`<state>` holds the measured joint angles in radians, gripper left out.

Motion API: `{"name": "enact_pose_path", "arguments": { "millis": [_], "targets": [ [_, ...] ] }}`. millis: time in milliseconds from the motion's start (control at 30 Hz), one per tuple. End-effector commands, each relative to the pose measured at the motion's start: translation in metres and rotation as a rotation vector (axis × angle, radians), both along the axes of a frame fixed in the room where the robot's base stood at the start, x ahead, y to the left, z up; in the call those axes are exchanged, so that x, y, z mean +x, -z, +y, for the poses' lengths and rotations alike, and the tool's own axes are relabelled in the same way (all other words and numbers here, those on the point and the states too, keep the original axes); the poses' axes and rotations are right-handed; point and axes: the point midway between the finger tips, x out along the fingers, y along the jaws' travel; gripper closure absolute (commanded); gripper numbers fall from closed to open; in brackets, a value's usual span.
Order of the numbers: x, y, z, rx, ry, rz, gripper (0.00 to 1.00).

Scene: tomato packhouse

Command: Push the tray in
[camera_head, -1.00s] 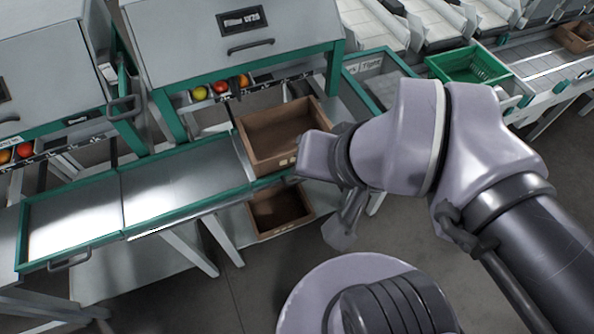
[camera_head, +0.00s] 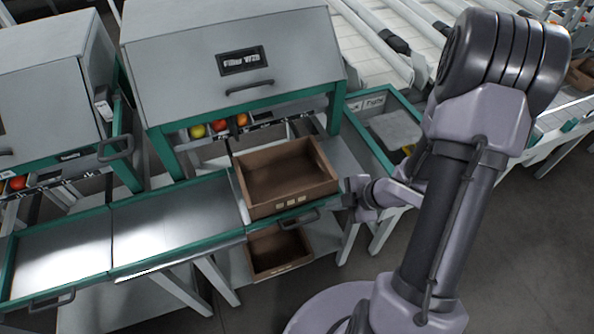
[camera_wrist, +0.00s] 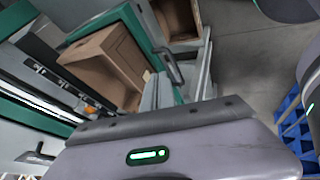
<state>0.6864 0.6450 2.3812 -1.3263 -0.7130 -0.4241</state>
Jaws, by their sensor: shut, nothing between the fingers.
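A steel tray with a green rim (camera_head: 190,268) runs along the front of the filler machine. A dark handle (camera_head: 299,222) sits on its front edge at the right section, and also shows in the wrist view (camera_wrist: 171,68). An open brown box (camera_head: 285,182) stands on that section; it shows in the wrist view (camera_wrist: 108,62) too. My gripper (camera_head: 350,200) is shut and empty, just right of the box and handle. Whether it touches the rim cannot be told. In the wrist view my gripper's body fills the bottom.
A second brown box (camera_head: 278,254) stands on the lower shelf. The filler cabinet (camera_head: 240,65) rises behind the tray, with tomatoes (camera_head: 220,125) below it. A green-rimmed bin (camera_head: 385,130) is behind my arm.

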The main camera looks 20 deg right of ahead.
Motion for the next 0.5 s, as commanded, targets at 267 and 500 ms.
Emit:
{"name": "enact_pose_path", "arguments": {
  "millis": [267,500],
  "targets": [
    [0.012,0.039,0.020,0.021,-0.035,-0.005,1.00],
    [0.033,0.073,0.038,0.020,-0.032,-0.004,1.00]
  ]
}}
